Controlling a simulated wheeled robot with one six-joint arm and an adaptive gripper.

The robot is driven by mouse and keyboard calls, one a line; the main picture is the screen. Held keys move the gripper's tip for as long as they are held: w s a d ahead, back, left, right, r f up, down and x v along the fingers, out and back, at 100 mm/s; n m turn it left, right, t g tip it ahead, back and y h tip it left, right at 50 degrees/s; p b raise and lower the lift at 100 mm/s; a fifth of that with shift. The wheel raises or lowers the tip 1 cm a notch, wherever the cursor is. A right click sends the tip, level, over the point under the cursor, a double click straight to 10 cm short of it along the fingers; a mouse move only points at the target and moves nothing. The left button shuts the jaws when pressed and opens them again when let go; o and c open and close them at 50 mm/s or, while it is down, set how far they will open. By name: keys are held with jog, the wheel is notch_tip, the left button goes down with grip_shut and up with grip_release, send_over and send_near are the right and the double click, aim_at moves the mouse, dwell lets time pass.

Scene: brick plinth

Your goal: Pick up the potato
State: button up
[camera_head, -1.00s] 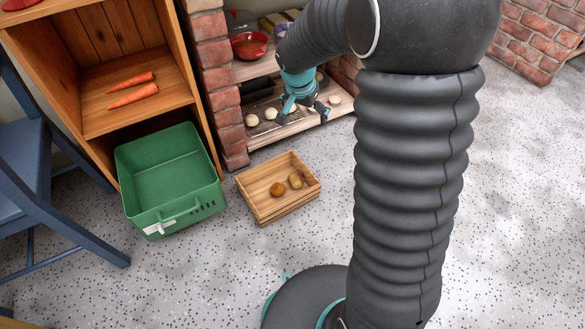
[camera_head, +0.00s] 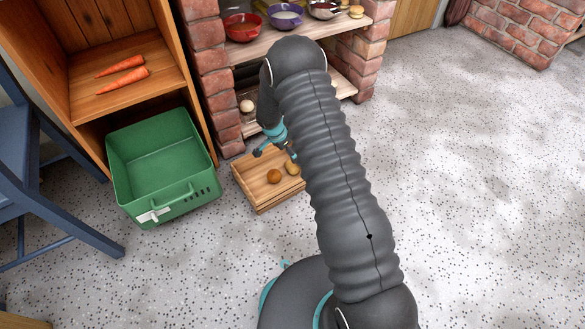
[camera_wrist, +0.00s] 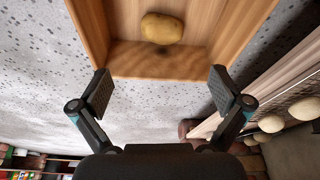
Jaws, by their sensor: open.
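A tan potato (camera_head: 292,168) lies in a small wooden crate (camera_head: 262,205) on the floor, partly hidden behind my arm. The wrist view shows the potato (camera_wrist: 162,28) inside the crate near its wall (camera_wrist: 165,66). A rounder orange-brown item (camera_head: 274,176) lies to its left in the crate in the head view. My gripper (camera_head: 271,150) is at the crate's back edge, partly covered by the arm. In the wrist view my gripper (camera_wrist: 162,86) is open and empty, its fingers spread wide, with the potato beyond them.
A green bin (camera_head: 160,165) stands left of the crate. Behind is a brick plinth (camera_head: 210,75) with shelves, bowls and pale round items (camera_wrist: 270,124). A wooden cabinet with carrots (camera_head: 122,75) and a blue chair stand at left. The floor at right is clear.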

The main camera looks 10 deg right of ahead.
aim_at(291, 165)
jog(key=x, duration=0.7)
jog(key=shift+f, duration=0.25)
jog(key=shift+b+x, duration=0.5)
jog(key=shift+x, duration=2.2)
jog(key=shift+w+a, duration=0.15)
jog(key=c, duration=1.2)
